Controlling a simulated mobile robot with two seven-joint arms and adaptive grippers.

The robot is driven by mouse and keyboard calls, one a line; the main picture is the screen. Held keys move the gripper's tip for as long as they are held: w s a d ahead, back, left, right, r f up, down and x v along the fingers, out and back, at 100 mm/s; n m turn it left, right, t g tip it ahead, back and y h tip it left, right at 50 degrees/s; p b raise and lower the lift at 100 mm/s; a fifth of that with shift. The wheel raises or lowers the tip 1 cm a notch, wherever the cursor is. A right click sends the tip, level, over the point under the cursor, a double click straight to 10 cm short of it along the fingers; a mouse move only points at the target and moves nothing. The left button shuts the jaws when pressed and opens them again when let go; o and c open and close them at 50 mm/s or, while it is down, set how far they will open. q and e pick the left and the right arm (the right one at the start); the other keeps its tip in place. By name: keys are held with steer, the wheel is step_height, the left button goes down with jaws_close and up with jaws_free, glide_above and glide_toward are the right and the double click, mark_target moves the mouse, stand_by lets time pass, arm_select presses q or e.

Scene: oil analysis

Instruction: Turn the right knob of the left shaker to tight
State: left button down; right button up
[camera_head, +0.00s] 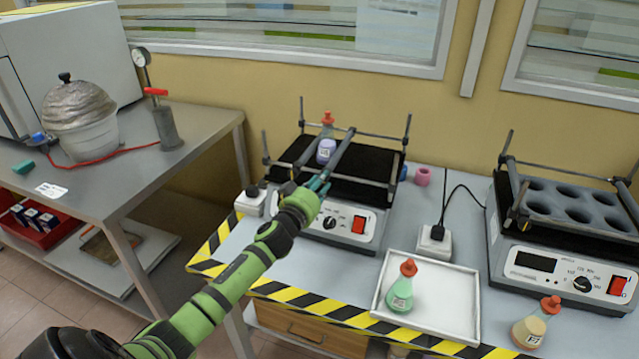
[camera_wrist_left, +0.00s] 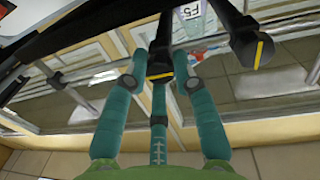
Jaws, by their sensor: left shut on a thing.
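The left shaker (camera_head: 345,217) stands at the back of the table, with a black platform, metal posts and clamp bars. My left gripper (camera_head: 320,184) is at the front end of its right-hand bar. In the left wrist view, my left gripper's teal fingers (camera_wrist_left: 160,80) are shut around a black knob (camera_wrist_left: 160,68) with a yellow line. A second black knob (camera_wrist_left: 258,50) with a yellow mark is beside it, clear of the fingers. A flask with a red stopper (camera_head: 326,150) stands between the bars. The gripped knob is mostly hidden in the head view.
A white tray (camera_head: 455,302) with a green flask (camera_head: 400,290) is right of my arm. A second shaker (camera_head: 560,262) and a yellowish flask (camera_head: 529,331) are farther right. A power plug block (camera_head: 434,243) lies between the shakers. A side table (camera_head: 150,165) is at left.

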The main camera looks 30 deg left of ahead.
arm_select(q)
steer(key=shift+m, duration=0.3)
steer(key=m+p, duration=0.2)
steer(key=m, duration=0.6)
steer(key=m+g+y+p, duration=0.1)
steer(key=m+p, duration=0.1)
steer(key=m, duration=0.6)
steer(key=shift+r, duration=0.1)
steer(key=shift+p, duration=0.3)
steer(key=c, duration=1)
jaws_free()
steer(key=shift+s+d, duration=0.1)
